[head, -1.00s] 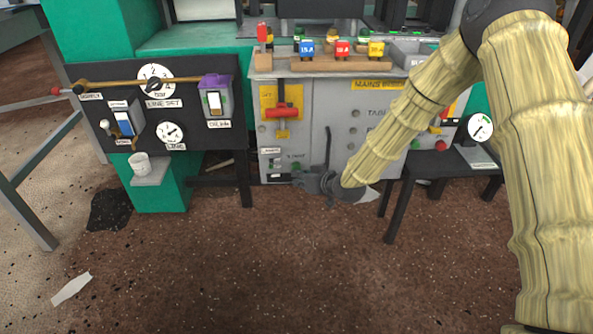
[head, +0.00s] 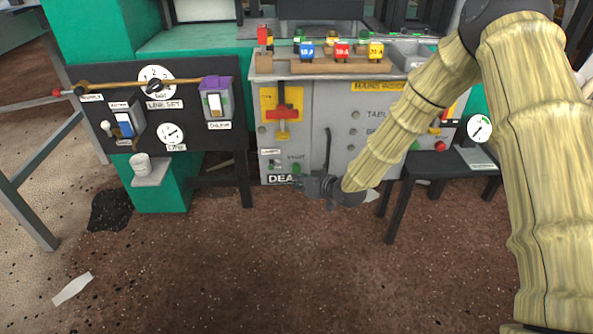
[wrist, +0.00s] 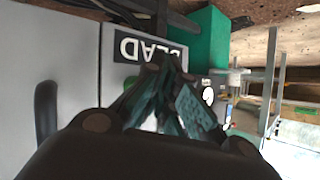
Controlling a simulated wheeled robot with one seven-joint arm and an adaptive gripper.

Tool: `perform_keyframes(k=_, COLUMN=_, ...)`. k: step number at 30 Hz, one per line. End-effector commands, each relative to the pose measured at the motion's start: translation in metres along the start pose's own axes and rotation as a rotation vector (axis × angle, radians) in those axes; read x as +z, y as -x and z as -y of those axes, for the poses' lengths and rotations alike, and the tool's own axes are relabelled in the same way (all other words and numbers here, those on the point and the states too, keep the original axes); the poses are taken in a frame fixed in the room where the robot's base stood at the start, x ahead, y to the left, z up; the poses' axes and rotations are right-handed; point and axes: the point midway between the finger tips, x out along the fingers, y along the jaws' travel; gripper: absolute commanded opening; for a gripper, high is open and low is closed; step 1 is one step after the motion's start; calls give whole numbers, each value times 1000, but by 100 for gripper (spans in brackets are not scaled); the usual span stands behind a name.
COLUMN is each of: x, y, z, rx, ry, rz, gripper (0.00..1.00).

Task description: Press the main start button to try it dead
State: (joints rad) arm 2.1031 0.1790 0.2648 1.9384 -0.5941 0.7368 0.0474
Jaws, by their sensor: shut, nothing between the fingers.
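The green start button (head: 295,168) sits low on the grey cabinet (head: 340,135), just above a black plate with white letters (head: 280,179). In the wrist view the plate (wrist: 150,48) appears upside down and reads DEAD. A green round part, seemingly the same button (wrist: 46,95), shows at the left there. My gripper (head: 297,181) is low in front of the cabinet, just below the button and covering the plate's right end. In the wrist view its fingers (wrist: 165,68) are together and empty. I cannot tell whether they touch the cabinet.
A black lever (head: 328,148) stands right of the button. A black switch board (head: 200,130) with a white cup (head: 140,163) below is at left. A dark stool (head: 425,165) stands at right.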

Motion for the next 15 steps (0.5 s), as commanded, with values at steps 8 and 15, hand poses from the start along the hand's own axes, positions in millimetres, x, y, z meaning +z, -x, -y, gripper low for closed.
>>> perform_keyframes(k=8, x=2, y=3, z=2, rx=1, ry=-1, rz=0, gripper=0)
perform_keyframes(k=15, x=4, y=6, z=4, rx=0, ry=-1, rz=1, gripper=0)
